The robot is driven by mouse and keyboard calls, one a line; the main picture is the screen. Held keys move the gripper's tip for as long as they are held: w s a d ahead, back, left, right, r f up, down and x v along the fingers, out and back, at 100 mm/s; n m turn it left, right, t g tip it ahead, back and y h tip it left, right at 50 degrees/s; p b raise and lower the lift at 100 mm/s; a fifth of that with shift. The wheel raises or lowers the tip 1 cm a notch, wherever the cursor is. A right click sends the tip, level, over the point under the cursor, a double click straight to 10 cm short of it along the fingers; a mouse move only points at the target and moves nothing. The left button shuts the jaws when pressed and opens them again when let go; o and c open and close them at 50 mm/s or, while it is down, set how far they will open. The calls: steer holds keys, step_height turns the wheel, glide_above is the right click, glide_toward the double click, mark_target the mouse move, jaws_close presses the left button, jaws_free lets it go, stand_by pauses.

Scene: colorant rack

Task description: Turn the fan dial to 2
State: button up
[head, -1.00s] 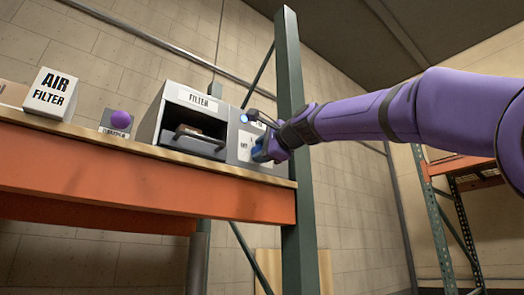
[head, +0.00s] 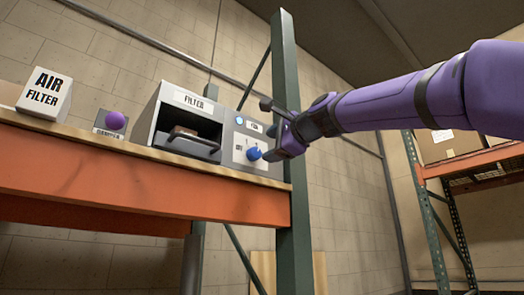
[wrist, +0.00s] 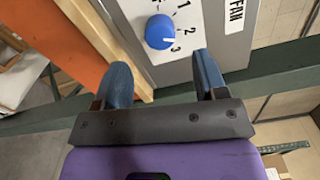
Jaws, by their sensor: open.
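The fan dial is a round blue knob on a grey panel. It shows in the wrist view (wrist: 159,32) and in the head view (head: 253,154). In the wrist view its white mark points to the right and slightly down, toward the 3. The numbers 1, 2 and 3 run down its right side, beside a FAN label (wrist: 236,14). My gripper (wrist: 162,70) is open and empty, its two blue fingers spread apart. The knob lies just beyond the fingertips, not between them. In the head view my gripper (head: 274,153) is just right of the knob.
The grey filter box (head: 156,117) with an open front stands left of the panel. A green upright post (head: 288,200) stands close by my gripper.

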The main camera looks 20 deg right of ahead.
steer(key=shift+v, duration=2.2)
steer(key=shift+f, duration=0.1)
steer(key=s+d+f+n+g+h, duration=0.1)
steer(key=s+f+n+g, duration=0.3)
steer(key=f, duration=1.3)
steer(key=s+d+f+n+g+h, duration=0.1)
steer(key=s+f+n+g, duration=0.3)
steer(key=f, duration=1.2)
steer(key=s+d+f+n+g+h, duration=0.1)
steer(key=s+f+n+g+h, duration=0.2)
steer(key=s+f+n, duration=0.5)
steer(key=s+f+g, duration=0.1)
steer(key=s+f, duration=0.2)
steer(key=f, duration=0.6)
steer(key=shift+s+d+f+h, duration=0.25)
steer(key=shift+d+f+h, duration=0.05)
steer(key=shift+d+f, duration=0.1)
